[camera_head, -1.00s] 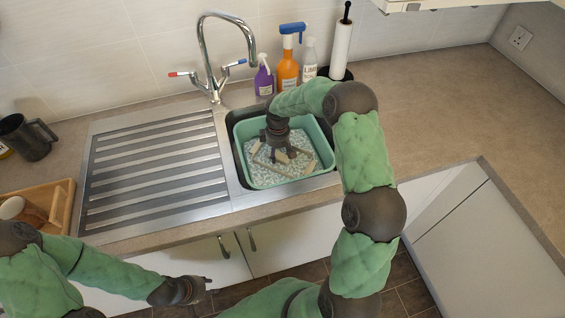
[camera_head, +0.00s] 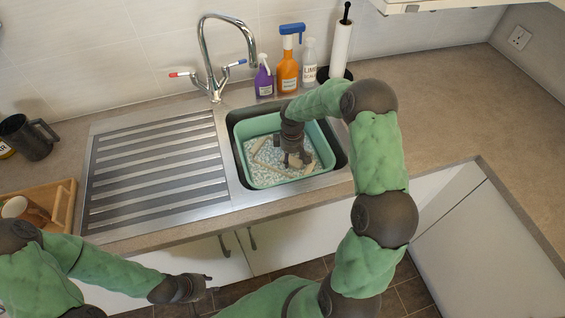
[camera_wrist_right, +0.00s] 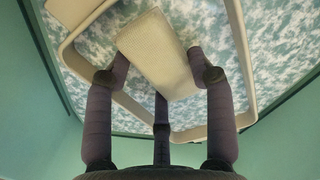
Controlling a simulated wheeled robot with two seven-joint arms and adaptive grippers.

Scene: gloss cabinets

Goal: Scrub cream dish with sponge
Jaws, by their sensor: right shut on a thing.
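A pale cream sponge block (camera_wrist_right: 158,55) is held between the dark fingers of my right gripper (camera_head: 297,162), which points down into the sink. The cream dish (camera_wrist_right: 243,70) has a rounded rectangular rim and lies under the sponge, among white foam. In the head view the dish rim (camera_head: 258,146) shows partly, with my right gripper covering some of it. Whether the sponge touches the dish is not clear. My left gripper (camera_head: 205,283) is low at the front, in front of the cabinet doors and away from the sink; its fingers are too small to read.
A green basin (camera_head: 239,135) with foamy water sits in the sink. The tap (camera_head: 212,85) stands behind it. Purple (camera_head: 264,80) and orange (camera_head: 287,72) spray bottles and a paper roll (camera_head: 341,50) stand behind. The ridged drainer (camera_head: 155,170) and the right worktop are clear.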

